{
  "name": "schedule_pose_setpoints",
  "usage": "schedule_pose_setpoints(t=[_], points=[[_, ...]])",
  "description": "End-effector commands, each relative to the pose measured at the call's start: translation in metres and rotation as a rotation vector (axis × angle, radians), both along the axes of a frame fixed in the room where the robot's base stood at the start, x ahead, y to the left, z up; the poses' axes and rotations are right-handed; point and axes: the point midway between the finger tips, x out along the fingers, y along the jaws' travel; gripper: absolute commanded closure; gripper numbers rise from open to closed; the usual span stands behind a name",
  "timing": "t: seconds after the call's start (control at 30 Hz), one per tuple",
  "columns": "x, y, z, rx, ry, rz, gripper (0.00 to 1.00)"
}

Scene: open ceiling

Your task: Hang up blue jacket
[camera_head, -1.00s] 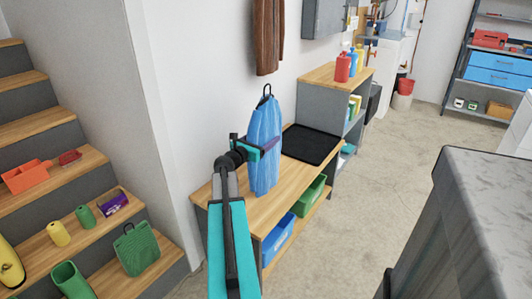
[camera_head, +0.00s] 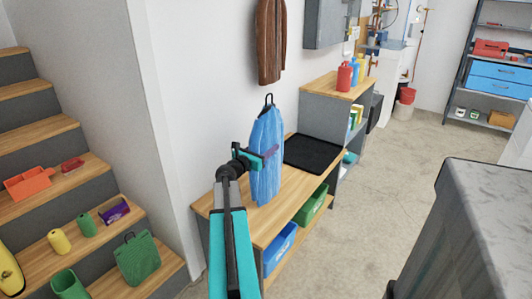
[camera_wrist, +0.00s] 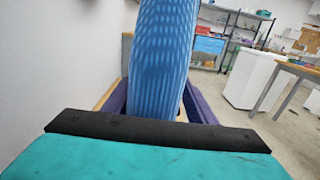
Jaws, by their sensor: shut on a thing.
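The blue jacket (camera_head: 266,165) hangs upright with a black hanger hook (camera_head: 268,100) at its top. My gripper (camera_head: 266,154) is shut on the jacket around its upper middle and holds it above the wooden bench, beside the wall. In the wrist view the jacket (camera_wrist: 160,60) fills the middle, between the purple fingers. A brown jacket (camera_head: 271,40) hangs on the wall above and slightly behind the blue one. What the brown jacket hangs from is out of the picture.
The wooden bench (camera_head: 235,207) runs along the wall, with a black mat (camera_head: 312,152) on top and green (camera_head: 310,205) and blue (camera_head: 281,246) bins below. A grey cabinet (camera_head: 324,22) is on the wall. A grey counter (camera_head: 475,225) stands at right. Stairs (camera_head: 45,135) with several objects rise at left.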

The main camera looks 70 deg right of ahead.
Motion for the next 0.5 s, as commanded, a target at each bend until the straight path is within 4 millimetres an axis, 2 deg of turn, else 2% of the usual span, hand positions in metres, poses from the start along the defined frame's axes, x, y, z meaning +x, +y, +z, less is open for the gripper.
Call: schedule_pose_setpoints(t=[0.27, 0.4, 0.5], points=[[0.000, 0.000, 0.022, -0.003, 0.001, 0.000, 1.00], [0.000, 0.000, 0.041, -0.005, 0.000, 0.000, 1.00], [-0.005, 0.013, 0.037, -0.002, 0.003, 0.000, 1.00]])
